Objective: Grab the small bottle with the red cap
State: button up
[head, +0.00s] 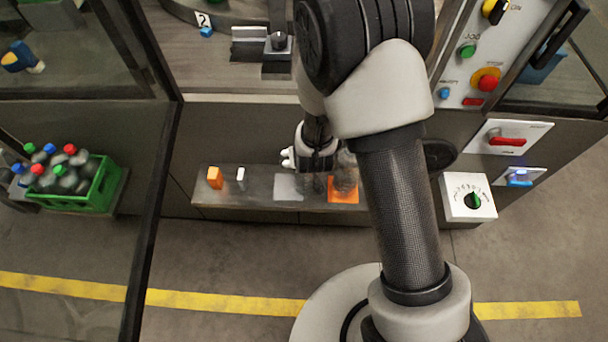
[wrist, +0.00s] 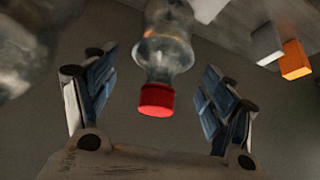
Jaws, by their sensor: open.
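The small clear bottle with the red cap (wrist: 158,100) shows in the wrist view, between the two fingers of my gripper (wrist: 160,75). The fingers are apart, with a gap on each side of the cap. The bottle hangs down from the top of this picture, cap toward the palm. In the head view my gripper (head: 316,158) is over the low shelf (head: 258,198). The red cap is hidden there by my gripper and arm.
A larger clear bottle (wrist: 25,50) is close at the left in the wrist view. An orange block (head: 215,177), a white block (head: 240,174) and an orange square (head: 343,196) are on the shelf. A green crate (head: 104,184) of several bottles stands at left.

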jog(key=b+x, duration=0.1)
jog(key=x, duration=0.2)
jog(key=shift+w+f, duration=0.2)
jog(key=shift+f, duration=0.15)
grip_shut()
dwell(0.7)
jog(key=shift+r, duration=0.1)
